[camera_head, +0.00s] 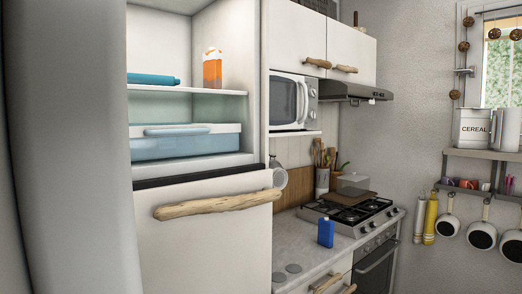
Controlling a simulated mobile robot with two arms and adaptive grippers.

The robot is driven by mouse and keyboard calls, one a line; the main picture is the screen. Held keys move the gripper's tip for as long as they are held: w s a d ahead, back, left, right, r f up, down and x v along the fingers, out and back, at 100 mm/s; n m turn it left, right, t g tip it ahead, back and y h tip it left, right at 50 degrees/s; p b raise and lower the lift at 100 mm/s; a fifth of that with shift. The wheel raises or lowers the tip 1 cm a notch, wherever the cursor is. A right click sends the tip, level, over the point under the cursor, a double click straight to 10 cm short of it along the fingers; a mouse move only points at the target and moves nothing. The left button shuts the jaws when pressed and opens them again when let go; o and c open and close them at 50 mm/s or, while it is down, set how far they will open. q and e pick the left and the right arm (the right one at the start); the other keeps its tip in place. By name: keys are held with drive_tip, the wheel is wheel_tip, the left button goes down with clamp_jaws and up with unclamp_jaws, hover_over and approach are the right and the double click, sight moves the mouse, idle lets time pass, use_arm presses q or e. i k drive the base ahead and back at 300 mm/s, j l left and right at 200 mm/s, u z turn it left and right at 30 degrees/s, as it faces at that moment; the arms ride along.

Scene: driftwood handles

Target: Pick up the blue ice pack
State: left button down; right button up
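A small upright blue block with a short nub on top, which looks like the blue ice pack (326,233), stands on the countertop in front of the stove. A flat teal-blue item (152,79) lies on the upper shelf of the open fridge at left; I cannot tell what it is. Neither of my grippers is in view.
Below is a closed white door with a driftwood handle (218,204). The gas stove (352,212) adjoins the countertop (310,252). A large grey surface fills the left edge.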

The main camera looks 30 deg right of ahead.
sight(325, 236)
drive_tip(key=l, duration=0.45)
drive_tip(key=i+l, duration=0.1)
drive_tip(key=l, duration=0.3)
drive_tip(key=i+l+z, duration=0.1)
drive_tip(key=l+z, duration=0.2)
drive_tip(key=i+l+z, duration=0.15)
drive_tip(key=l+z, duration=0.15)
